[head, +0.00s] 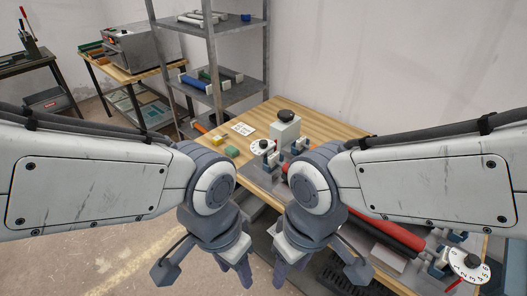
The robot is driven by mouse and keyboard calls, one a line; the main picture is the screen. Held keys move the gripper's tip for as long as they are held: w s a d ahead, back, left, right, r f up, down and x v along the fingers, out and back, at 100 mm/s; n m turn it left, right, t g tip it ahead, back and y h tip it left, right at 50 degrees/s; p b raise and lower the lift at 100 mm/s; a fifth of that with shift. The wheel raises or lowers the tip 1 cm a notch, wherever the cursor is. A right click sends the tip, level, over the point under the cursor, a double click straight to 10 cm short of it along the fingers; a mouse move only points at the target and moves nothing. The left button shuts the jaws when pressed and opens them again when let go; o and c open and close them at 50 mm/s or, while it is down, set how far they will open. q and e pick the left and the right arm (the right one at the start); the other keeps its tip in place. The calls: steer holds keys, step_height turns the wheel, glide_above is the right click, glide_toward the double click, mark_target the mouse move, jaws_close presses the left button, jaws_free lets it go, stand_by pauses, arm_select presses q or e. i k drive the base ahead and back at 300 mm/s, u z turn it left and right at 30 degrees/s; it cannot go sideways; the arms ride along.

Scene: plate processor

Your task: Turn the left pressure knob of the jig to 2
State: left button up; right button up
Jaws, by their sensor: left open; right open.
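The jig lies on the wooden workbench, with a long red bar (390,227) across its front. The left pressure knob's white dial (262,147) is at the jig's far left end. Its numbers are too small to read, so its setting cannot be told. The right knob (470,262) has a white numbered dial with a black grip, at the lower right. My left gripper (238,268) is open, pointing down in front of the bench, apart from the left knob. My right gripper (290,270) is open beside it, also apart from both knobs. Neither holds anything.
A black-topped grey block (286,127) stands behind the left dial. A green block (231,151), a yellow block (217,139) and a white card (243,129) lie on the bench's left. A metal shelf (228,95) stands behind. The floor at lower left is clear.

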mark_target(259, 147)
steer(key=u, duration=0.45)
steer(key=i, duration=1.05)
steer(key=u, duration=0.4)
